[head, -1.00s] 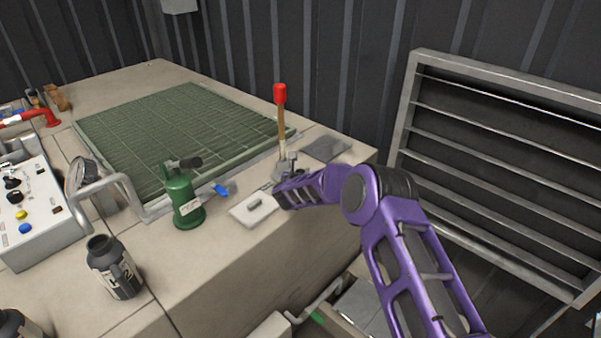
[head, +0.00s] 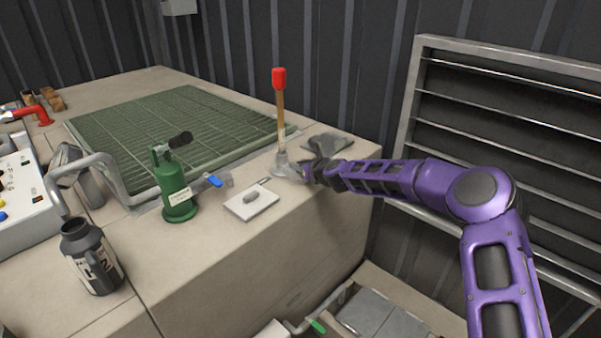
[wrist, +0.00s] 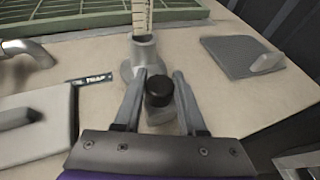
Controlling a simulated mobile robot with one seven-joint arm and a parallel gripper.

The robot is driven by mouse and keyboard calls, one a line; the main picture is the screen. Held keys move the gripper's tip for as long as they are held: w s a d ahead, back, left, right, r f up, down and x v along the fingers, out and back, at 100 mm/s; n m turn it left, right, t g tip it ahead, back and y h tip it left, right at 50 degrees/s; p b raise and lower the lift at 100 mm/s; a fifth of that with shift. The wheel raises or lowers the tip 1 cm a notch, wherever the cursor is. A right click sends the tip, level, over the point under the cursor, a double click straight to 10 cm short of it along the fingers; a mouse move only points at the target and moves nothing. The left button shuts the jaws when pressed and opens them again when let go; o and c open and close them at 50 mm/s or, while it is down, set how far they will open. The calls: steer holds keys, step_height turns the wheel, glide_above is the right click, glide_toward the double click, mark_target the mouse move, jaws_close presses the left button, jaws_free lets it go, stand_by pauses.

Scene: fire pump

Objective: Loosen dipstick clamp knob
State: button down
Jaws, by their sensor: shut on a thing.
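The dipstick (head: 281,108), a tan rod with a red cap, stands upright in a grey metal holder (head: 281,158) near the worktop's front right edge. The wrist view shows the rod's marked scale (wrist: 141,14) rising from the holder (wrist: 145,50). The black clamp knob (wrist: 159,91) is on the near side of the holder. My gripper (wrist: 158,75) has one finger on each side of the knob and is shut on it. In the head view my gripper (head: 308,171) reaches the holder from the right and hides the knob.
A white plate (head: 252,205) with a grey handle lies left of the holder, and a grey plate (head: 330,141) behind right. A green pump-like can (head: 175,190) stands farther left. Green grating (head: 180,135) lies behind. A louvred metal frame (head: 430,60) stands at right.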

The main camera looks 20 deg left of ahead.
steer(key=n+g+y, duration=0.1)
steer(key=n+g, duration=0.1)
steer(key=shift+w+n+g+y, duration=0.1)
steer(key=shift+n+g+y, duration=0.2)
steer(key=shift+n+y, duration=0.1)
steer(key=shift+n+g+y, duration=0.7)
steer(key=shift+n+g, duration=0.9)
steer(key=shift+g, duration=0.2)
steer(key=shift+n+g, duration=0.7)
steer(key=shift+g, duration=0.1)
steer(key=shift+c, duration=2.3)
jaws_free()
steer(key=p+v, duration=0.2)
steer(key=v, duration=1.5)
steer(key=shift+s+d+f, duration=0.15)
steer(key=shift+s+d, duration=0.05)
steer(key=shift+s, duration=0.05)
